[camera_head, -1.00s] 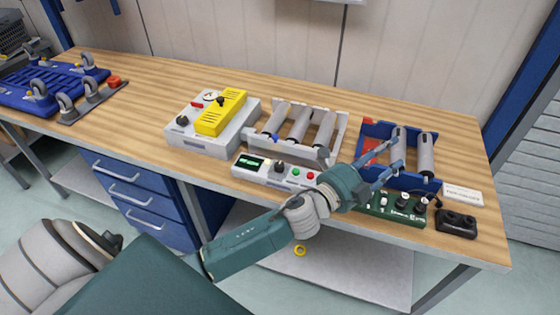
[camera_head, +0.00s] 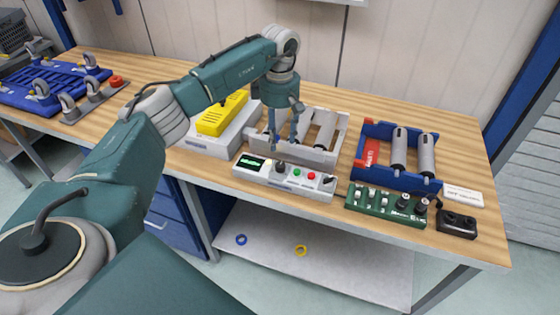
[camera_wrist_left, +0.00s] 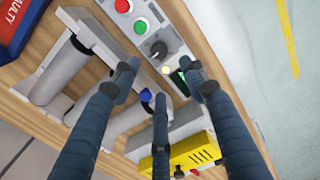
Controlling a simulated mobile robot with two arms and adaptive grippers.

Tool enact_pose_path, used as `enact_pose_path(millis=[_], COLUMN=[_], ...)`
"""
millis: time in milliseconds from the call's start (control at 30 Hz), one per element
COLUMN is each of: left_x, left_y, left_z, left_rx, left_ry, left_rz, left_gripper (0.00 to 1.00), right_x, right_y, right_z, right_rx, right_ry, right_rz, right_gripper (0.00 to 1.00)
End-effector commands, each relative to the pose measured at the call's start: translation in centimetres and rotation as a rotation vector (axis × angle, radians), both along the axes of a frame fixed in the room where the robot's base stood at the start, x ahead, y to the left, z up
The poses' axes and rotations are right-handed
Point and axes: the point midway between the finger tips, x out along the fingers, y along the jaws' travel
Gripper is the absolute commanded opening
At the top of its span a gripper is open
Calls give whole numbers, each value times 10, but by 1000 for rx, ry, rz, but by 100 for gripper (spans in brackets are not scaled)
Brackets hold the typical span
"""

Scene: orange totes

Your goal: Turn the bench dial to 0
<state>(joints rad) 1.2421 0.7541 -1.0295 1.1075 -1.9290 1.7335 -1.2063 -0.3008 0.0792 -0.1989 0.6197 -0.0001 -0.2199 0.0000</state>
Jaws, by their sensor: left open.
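The grey bench control box (camera_head: 308,186) with a green display lies at the bench's front edge. Its dark dial (camera_head: 280,166) stands between the display and the green and red buttons. The dial also shows in the left wrist view (camera_wrist_left: 158,48), just beyond the fingertips; I cannot read its setting. My left gripper (camera_head: 283,138) points down, open and empty, above and slightly behind the dial, apart from it. Its three spread fingers fill the left wrist view (camera_wrist_left: 159,80). My right gripper is not in view.
Behind the gripper is a grey tray (camera_head: 340,140) with rollers. A yellow-topped box (camera_head: 222,118) stands left, partly hidden by my arm. A blue tray (camera_head: 385,178) and a green knob panel (camera_head: 385,204) stand right. Two rings lie on the lower shelf (camera_head: 330,255).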

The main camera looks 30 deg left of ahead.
Motion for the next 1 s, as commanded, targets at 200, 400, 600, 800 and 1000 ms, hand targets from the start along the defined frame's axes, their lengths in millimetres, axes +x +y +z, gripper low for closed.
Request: enact_pose_path(millis=[200, 400, 600, 800, 1000], left_x=[-2, -1, 0, 0, 0], left_y=[-1, -2, -2, -2, -2], left_z=[-29, -67, -95, -106, -106], left_rx=[0, -3, -3, -3, -2], left_ry=[8, 6, 2, 1, 0], left_rz=[-1, 0, -1, -1, -1], left_gripper=[44, 44, 44, 44, 44], right_x=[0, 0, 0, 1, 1], right_y=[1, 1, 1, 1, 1], right_z=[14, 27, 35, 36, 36], right_rx=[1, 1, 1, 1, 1], right_ry=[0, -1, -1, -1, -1], right_rz=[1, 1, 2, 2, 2], right_gripper=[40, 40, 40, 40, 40])
